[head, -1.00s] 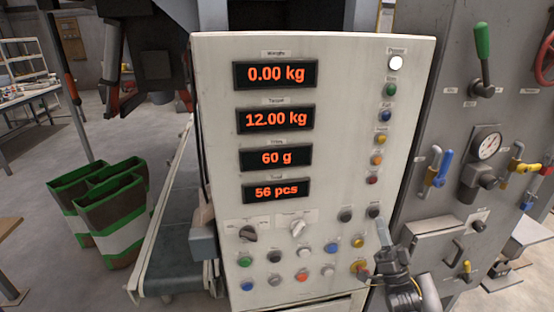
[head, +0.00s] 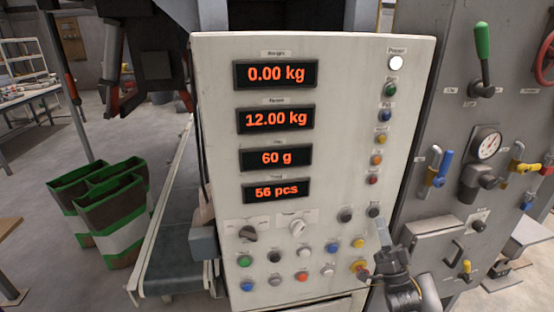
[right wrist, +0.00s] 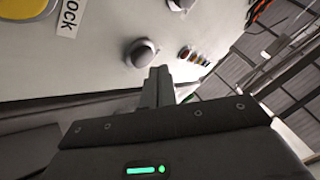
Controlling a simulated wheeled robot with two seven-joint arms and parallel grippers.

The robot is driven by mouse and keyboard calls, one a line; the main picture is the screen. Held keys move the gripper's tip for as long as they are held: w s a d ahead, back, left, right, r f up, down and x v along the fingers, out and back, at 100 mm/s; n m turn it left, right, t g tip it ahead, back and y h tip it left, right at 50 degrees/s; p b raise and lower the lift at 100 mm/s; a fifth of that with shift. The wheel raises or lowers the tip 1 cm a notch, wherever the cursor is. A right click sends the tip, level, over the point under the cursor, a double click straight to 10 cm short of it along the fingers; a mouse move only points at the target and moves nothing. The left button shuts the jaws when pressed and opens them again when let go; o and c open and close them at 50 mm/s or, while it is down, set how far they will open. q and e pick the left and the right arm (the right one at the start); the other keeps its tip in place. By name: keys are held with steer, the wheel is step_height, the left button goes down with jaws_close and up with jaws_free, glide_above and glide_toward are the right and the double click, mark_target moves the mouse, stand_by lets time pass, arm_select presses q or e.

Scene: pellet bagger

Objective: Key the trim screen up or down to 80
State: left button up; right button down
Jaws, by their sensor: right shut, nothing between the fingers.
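The trim screen (head: 276,158) is the third of the displays stacked on the pale control panel and reads 60 g in orange. Two dark round buttons, a left one (head: 345,215) and a right one (head: 373,211), sit on the panel's lower right. My right gripper (head: 382,225) is shut and empty, its fingertips just below the right dark button. In the right wrist view the shut fingers (right wrist: 160,76) point at the panel beside a grey round button (right wrist: 142,53); I cannot tell whether they touch it.
Other screens read 0.00 kg (head: 276,74), 12.00 kg (head: 276,120) and 56 pcs (head: 277,192). Several coloured buttons and two selector knobs lie low on the panel. A grey cabinet (head: 440,120) with levers and a gauge (head: 487,145) stands close at right.

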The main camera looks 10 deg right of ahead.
steer(key=shift+w, duration=0.1)
steer(key=shift+w, duration=0.35)
steer(key=shift+w+b, duration=0.3)
steer(key=shift+b, duration=0.05)
stand_by(0.4)
steer(key=shift+s+p, duration=0.3)
steer(key=shift+s, duration=0.45)
steer(key=shift+s, duration=0.1)
steer(key=s+p, duration=0.2)
steer(key=s, duration=0.3)
steer(key=shift+s, duration=0.4)
